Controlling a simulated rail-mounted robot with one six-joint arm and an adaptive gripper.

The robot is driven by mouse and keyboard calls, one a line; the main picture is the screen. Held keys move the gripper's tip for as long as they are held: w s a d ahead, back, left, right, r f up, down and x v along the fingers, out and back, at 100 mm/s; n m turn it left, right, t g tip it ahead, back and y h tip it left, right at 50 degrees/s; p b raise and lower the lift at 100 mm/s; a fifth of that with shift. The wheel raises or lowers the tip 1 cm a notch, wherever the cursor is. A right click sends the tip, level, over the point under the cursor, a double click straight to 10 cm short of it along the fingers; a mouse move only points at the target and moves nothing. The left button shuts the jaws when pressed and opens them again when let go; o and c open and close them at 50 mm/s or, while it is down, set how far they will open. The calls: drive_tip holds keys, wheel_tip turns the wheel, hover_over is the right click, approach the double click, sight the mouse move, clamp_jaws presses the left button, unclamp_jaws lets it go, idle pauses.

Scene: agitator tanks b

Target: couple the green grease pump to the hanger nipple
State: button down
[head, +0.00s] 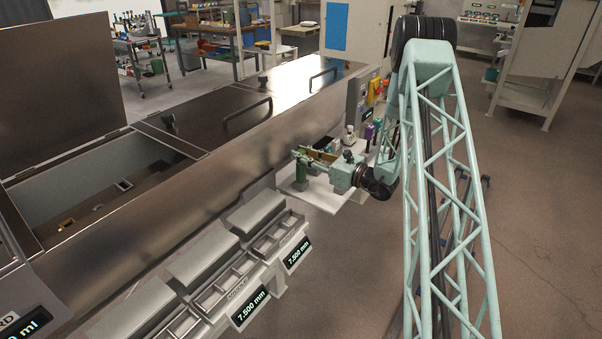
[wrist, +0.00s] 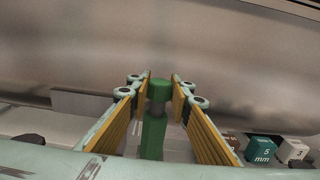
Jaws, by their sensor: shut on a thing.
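The green grease pump (wrist: 155,130) stands upright between the yellow-padded fingers of my gripper (wrist: 160,93) in the wrist view. My gripper is shut on it, with its round green top at the fingertips. In the head view my gripper (head: 318,157) is over a white shelf at the side of the tank, and the green pump (head: 300,172) shows at its tips. I cannot make out the hanger nipple in either view.
The steel tank (head: 240,140) has an open hatch at left with small parts inside. Its wall fills the wrist view's background. The white shelf (head: 328,198) also bears small items. A green 5 mm block (wrist: 262,149) and a white block (wrist: 292,150) stand right of my fingers.

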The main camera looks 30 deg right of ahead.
drive_tip(key=shift+r, duration=0.2)
drive_tip(key=shift+r+p, duration=0.6)
drive_tip(key=shift+r, duration=1)
drive_tip(key=s+a+p, duration=0.1)
drive_tip(key=s+a, duration=0.1)
drive_tip(key=s, duration=0.5)
drive_tip(key=s+a+r+p, duration=0.1)
drive_tip(key=s+a, duration=0.2)
drive_tip(key=s, duration=0.5)
drive_tip(key=shift+r, duration=0.2)
drive_tip(key=shift+s, duration=0.1)
drive_tip(key=c, duration=3.1)
unclamp_jaws()
clamp_jaws()
drive_tip(key=shift+a, duration=0.1)
drive_tip(key=shift+a, duration=0.1)
